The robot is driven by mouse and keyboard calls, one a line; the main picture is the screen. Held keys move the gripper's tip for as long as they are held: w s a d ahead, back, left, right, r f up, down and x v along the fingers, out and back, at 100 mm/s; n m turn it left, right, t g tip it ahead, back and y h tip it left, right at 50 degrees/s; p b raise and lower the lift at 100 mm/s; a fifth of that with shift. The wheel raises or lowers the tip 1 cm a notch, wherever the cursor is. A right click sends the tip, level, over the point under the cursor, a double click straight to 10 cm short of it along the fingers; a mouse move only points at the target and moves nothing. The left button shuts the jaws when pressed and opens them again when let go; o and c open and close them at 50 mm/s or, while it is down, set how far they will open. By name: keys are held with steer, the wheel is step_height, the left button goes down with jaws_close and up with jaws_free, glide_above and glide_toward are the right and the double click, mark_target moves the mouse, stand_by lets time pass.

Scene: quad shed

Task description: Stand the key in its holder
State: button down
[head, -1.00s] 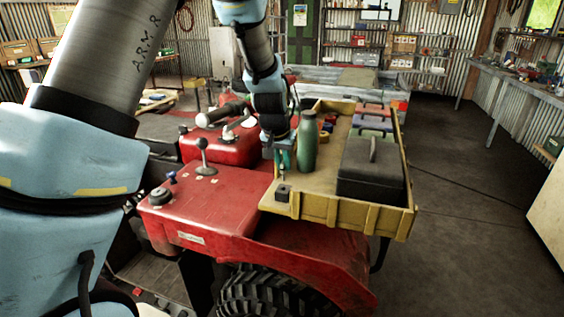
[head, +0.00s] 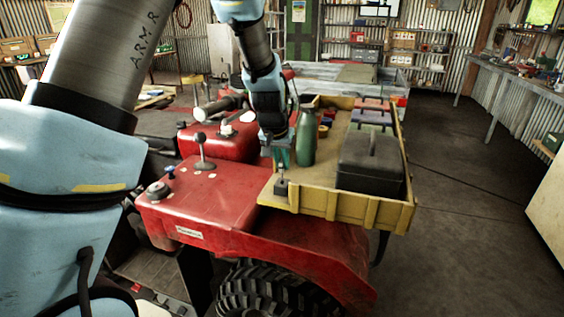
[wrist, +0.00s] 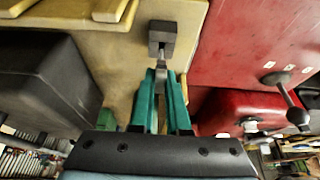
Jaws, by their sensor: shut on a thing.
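The holder (wrist: 163,40) is a small dark grey block with a slot-like notch, just beyond the key in the wrist view. In the head view the holder (head: 281,188) sits at the near left corner of the yellow tray, with my gripper (head: 281,158) just above it. The key's end is close to the holder; I cannot tell whether it touches or is inside the slot.
The yellow cargo tray (head: 335,207) is on the red quad. A green bottle (head: 306,137) stands right beside my gripper, and a black toolbox (head: 371,165) sits further right. A gear lever (head: 201,150) rises from the red body to the left.

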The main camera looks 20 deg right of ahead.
mark_target(282, 173)
steer(key=shift+f, duration=0.15)
stand_by(0.5)
steer(key=shift+f+b, duration=1.4)
steer(key=shift+f, duration=0.3)
steer(key=c, duration=0.8)
jaws_free()
steer(key=shift+r, duration=0.1)
